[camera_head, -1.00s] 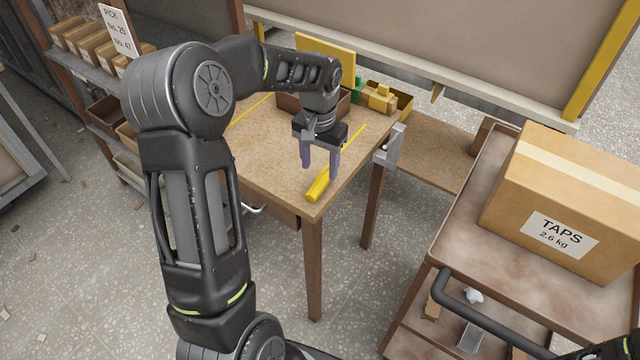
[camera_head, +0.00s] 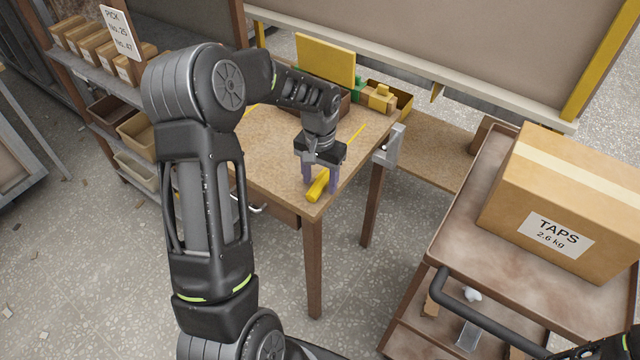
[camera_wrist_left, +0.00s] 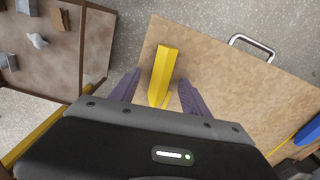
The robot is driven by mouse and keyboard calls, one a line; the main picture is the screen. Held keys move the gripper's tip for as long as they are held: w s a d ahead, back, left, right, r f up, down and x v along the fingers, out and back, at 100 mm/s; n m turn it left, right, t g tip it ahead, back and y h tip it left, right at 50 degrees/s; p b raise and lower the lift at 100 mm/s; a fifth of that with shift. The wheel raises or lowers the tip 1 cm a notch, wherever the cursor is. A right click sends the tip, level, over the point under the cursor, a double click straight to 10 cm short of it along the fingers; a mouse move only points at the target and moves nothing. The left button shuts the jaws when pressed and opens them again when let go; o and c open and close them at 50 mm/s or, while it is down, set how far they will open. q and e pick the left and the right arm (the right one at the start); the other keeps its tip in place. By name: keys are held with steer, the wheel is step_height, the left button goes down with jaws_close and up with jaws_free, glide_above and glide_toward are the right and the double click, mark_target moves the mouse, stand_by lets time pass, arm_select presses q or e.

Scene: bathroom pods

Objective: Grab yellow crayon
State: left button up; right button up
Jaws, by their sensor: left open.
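The yellow crayon (camera_head: 318,186) lies on the wooden table near its front corner. In the left wrist view the crayon (camera_wrist_left: 163,72) lies between the two purple fingers, with a gap on each side. My left gripper (camera_head: 320,187) points down at the crayon, one finger on each side of it. It is open and holds nothing. The gripper hides the crayon's far end in the head view. Only a bit of my right arm shows at the lower right; its gripper is out of view.
The table (camera_head: 265,150) has bare room left of the crayon. A yellow board (camera_head: 325,60) and small blocks (camera_head: 381,98) stand at its back. A metal bracket (camera_head: 391,146) sits on the right edge. A trolley (camera_head: 465,225) with a cardboard box (camera_head: 575,190) stands to the right.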

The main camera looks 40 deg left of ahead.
mark_target(321, 181)
arm_select(q)
steer(key=shift+c, duration=0.4)
jaws_close()
step_height(321, 181, up, 10)
steer(key=b, duration=0.1)
stand_by(0.6)
steer(key=shift+d, duration=0.1)
stand_by(0.4)
